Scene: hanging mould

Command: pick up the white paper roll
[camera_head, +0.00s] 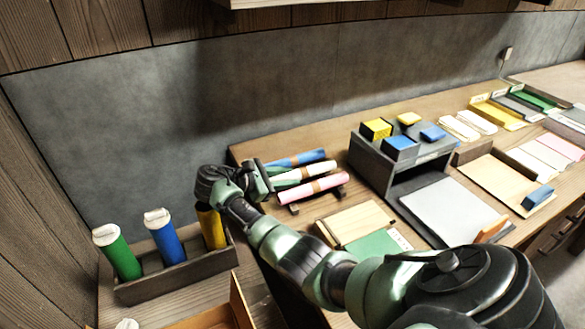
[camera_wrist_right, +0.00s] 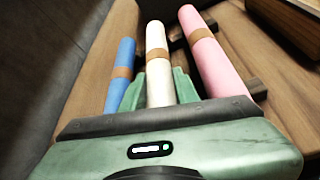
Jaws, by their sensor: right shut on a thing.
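The white paper roll (camera_wrist_right: 157,70) has a brown band round its middle. In the right wrist view it runs away from the gripper, between the blue roll and the pink roll. My right gripper (camera_wrist_right: 159,82) is shut on its near end, with one green finger on each side. In the head view the white roll (camera_head: 290,178) lies between the other two, and the gripper (camera_head: 262,182) is at its left end. The roll's nearest end is hidden behind the gripper body. My left gripper is not in view.
The blue roll (camera_head: 296,159) and pink roll (camera_head: 313,188) lie close on either side on a dark rack. A holder (camera_head: 175,278) with green, blue and yellow tubes stands at left. A dark organiser (camera_head: 405,160) stands at right. The grey wall is close behind.

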